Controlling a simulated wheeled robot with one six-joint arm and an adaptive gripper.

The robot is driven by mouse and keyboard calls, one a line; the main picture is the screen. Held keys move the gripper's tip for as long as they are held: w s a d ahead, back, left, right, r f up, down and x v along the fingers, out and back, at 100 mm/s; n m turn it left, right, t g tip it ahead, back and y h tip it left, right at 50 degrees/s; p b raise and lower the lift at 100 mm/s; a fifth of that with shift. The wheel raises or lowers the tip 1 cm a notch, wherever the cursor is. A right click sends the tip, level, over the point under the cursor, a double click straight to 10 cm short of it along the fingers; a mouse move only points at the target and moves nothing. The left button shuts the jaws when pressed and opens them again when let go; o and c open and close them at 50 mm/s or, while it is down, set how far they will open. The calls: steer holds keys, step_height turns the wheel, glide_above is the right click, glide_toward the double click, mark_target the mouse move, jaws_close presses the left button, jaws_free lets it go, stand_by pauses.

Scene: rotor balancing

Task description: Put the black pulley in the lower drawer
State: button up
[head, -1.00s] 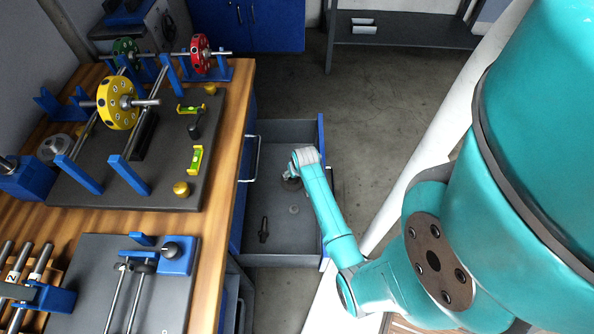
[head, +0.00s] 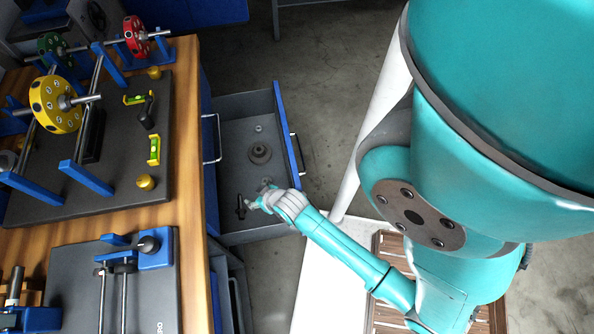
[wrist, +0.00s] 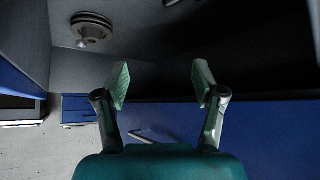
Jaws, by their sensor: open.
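The black pulley (head: 260,152), a dark stepped disc, lies flat on the floor of an open grey-lined drawer (head: 238,135) with a blue front. In the wrist view the pulley (wrist: 92,27) shows at the upper left, apart from my fingers. My gripper (head: 254,201) is open and empty over the near end of this drawer. The wrist view shows its two fingers (wrist: 160,84) spread with nothing between them. I cannot tell from these views whether this drawer is the lower one.
A black slim part (head: 240,207) and small round pieces also lie in the drawer. Left of it is a wooden bench (head: 188,150) carrying a balancing stand with a yellow rotor (head: 55,104). Grey floor (head: 335,80) is clear beyond the drawer.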

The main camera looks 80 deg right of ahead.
steer(key=s+a+r+n+t+y, duration=0.1)
steer(key=s+a+r+n+t, duration=0.25)
steer(key=s+a+r, duration=0.7)
steer(key=s+a+r+n+t+y, duration=0.1)
steer(key=s+a+r+t, duration=0.1)
steer(key=r, duration=0.6)
steer(key=s+a+r+n+t+y, duration=0.1)
steer(key=s+a+r+t+y, duration=0.1)
steer(key=r, duration=0.6)
steer(key=shift+s+a, duration=0.9)
steer(key=shift+a, duration=0.25)
steer(key=shift+r, duration=0.1)
